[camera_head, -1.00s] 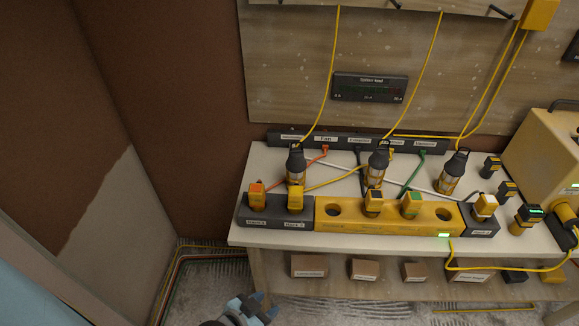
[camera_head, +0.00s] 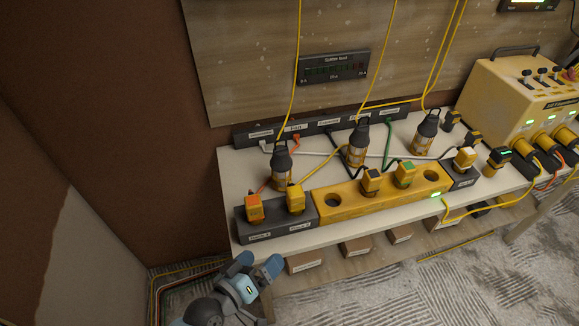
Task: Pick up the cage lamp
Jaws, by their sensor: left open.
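Three similar cage lamps with dark tops and yellow-and-clear bodies stand upright on the white table (camera_head: 232,180). One is the left cage lamp (camera_head: 281,167), one the middle cage lamp (camera_head: 357,146), one the right cage lamp (camera_head: 425,134). Yellow cords run up from near them. My left gripper (camera_head: 258,266) is at the bottom of the head view, in front of and below the table's front left corner. Its blue-grey fingers are apart and empty, well short of the lamps. My right gripper is not in view.
A grey power strip (camera_head: 285,229) and a yellow strip (camera_head: 335,203) with plugs line the table's front, before the lamps. A dark labelled strip (camera_head: 320,128) runs behind. A yellow power box (camera_head: 510,95) stands at right. Cables cross the tabletop. Brown boxes (camera_head: 305,261) sit below.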

